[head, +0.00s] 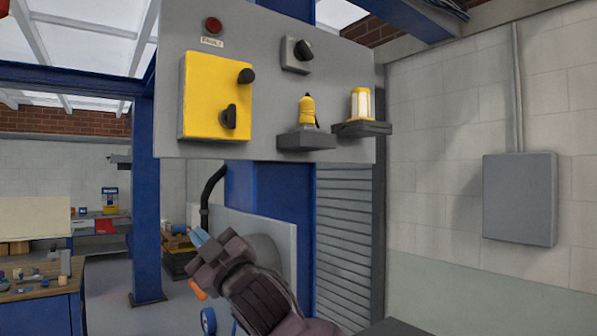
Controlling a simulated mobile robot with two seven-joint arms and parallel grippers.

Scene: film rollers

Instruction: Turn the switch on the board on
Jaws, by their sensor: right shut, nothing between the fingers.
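The grey board (345,80) hangs in the upper middle of the head view. A small grey box on it carries a black rotary switch (303,50). A yellow box (205,85) at the board's left has a black round knob (246,76) and a black turn handle (229,117). I cannot tell from the view whether either switch is on. A red round lamp or button (213,25) sits above the yellow box, over a small label. My right gripper (198,238) is shut and empty, below the board's left part and apart from it. My left gripper is not in view.
Two small ledges on the board hold a yellow bottle (307,110) and a yellow-and-white cylinder (360,104). A blue post (146,200) stands left of the board. A grey wall cabinet (519,198) is at the right. A cluttered workbench (40,310) is at lower left.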

